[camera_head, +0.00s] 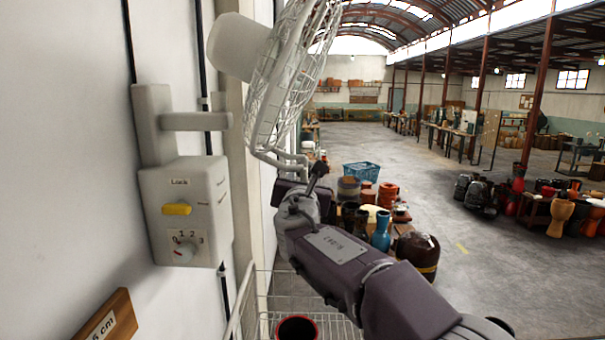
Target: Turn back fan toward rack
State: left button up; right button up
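The white wall fan has a wire cage (290,75) and a pale motor housing (237,46). It stands edge-on, with its cage on the right side of the housing. A white bent wire handle (280,158) hangs below the cage. My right gripper (302,182) is at the lower end of this handle; its fingers are partly hidden, and I cannot tell whether they grip it. A white wire rack (262,312) stands below, at the bottom of the view, partly hidden by my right arm. My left gripper is out of view.
A grey control box (187,212) with a yellow lock knob and a numbered dial is on the left wall. A wooden block (105,322) is at lower left. A dark cup-like vessel with a red rim (297,329) is at the rack. Drums and a blue crate (361,171) stand beyond.

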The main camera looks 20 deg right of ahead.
jog(key=shift+w+d, duration=0.15)
jog(key=shift+w, duration=0.05)
jog(key=shift+s+d, duration=0.15)
jog(key=shift+s, duration=0.1)
jog(key=shift+s+r, duration=0.1)
jog(key=shift+s, duration=0.05)
jog(key=c, duration=0.4)
grip_shut()
jog(key=shift+a, duration=0.25)
jog(key=shift+d, duration=0.15)
jog(key=shift+f, duration=0.2)
